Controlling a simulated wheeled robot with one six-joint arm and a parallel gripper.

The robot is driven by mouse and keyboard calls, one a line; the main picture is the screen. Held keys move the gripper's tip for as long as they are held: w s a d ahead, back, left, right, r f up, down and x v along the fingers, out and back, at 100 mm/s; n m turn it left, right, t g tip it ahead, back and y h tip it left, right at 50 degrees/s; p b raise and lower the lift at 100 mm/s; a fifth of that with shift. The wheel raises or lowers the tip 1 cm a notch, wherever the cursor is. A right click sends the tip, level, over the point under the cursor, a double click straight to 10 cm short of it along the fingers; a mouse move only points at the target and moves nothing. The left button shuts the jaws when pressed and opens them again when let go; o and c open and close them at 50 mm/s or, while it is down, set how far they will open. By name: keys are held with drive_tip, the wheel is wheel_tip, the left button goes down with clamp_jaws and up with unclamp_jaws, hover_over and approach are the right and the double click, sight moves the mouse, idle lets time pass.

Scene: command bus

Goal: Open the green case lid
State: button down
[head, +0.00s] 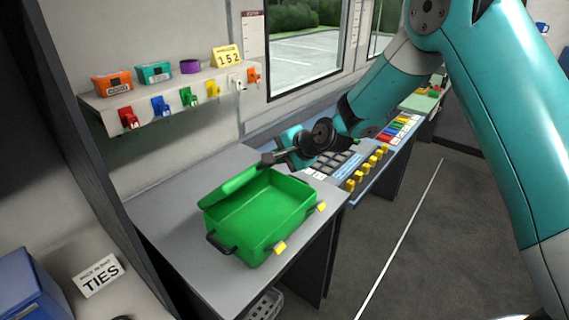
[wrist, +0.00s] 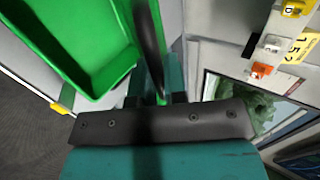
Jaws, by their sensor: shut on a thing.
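The green case (head: 262,222) sits on the grey desk, and its empty inside shows. Its green lid (head: 228,186) stands raised and tilted along the far-left side of the case. My gripper (head: 270,158) reaches in from the right and is shut on the lid near its far upper corner. In the wrist view the green case (wrist: 75,45) lies at the left. The lid (wrist: 160,98) shows nearly edge-on between the fingers of my gripper (wrist: 158,92). The fingers partly hide where they touch it.
A wall shelf (head: 165,95) with keys on hooks and small boxes is behind the desk. A button panel (head: 345,165) stands right of the case. The grey desk (head: 175,205) is bare left of the case.

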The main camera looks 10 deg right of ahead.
drive_tip(key=shift+w+a+r, duration=0.35)
drive_tip(key=shift+w+r, duration=0.1)
drive_tip(key=c, duration=1.2)
unclamp_jaws()
drive_tip(key=b+v, duration=0.5)
drive_tip(key=v, duration=1.2)
drive_tip(key=shift+s+d+r, duration=0.1)
drive_tip(key=shift+d+r, duration=0.05)
